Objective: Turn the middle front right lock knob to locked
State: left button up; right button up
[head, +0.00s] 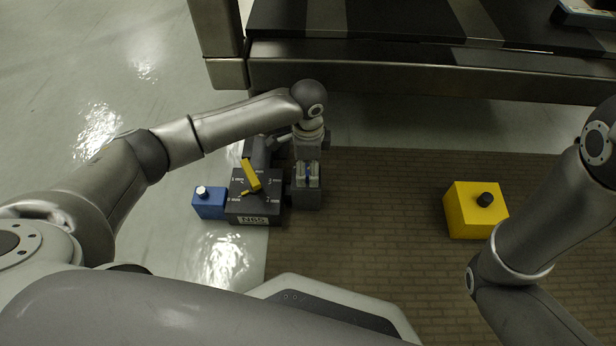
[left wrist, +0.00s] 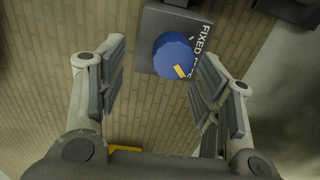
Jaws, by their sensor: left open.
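A round blue knob (left wrist: 172,58) with a yellow mark on its rim sits on a dark grey panel (left wrist: 150,30) with white lettering beginning "FIXED" in the left wrist view. The mark points to the lower right of that picture. My left gripper (left wrist: 158,66) is open, with one finger on each side of the knob; I cannot tell whether either touches it. In the head view the left gripper (head: 307,178) is over a dark block right of the lever box, with a bit of blue between its fingers. My right gripper is out of view.
A dark box (head: 245,207) with a yellow lever (head: 251,176) and white labels stands left of the gripper. A blue box (head: 208,208) is beside it. A yellow box (head: 463,220) with a black knob stands right. Brick-patterned floor between is clear. A dark bench (head: 420,75) runs behind.

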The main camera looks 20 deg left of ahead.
aim_at(307, 172)
pick_arm(q)
jog(key=f, duration=0.1)
jog(key=f+b, duration=0.1)
jog(key=shift+w+a+f, duration=0.1)
jog(key=shift+w+f, duration=0.2)
jog(key=shift+f, duration=0.1)
jog(key=shift+w+a+f, duration=0.1)
jog(key=shift+a+f, duration=0.1)
jog(key=shift+f, duration=0.1)
jog(key=shift+d, duration=0.1)
jog(key=shift+c, duration=0.3)
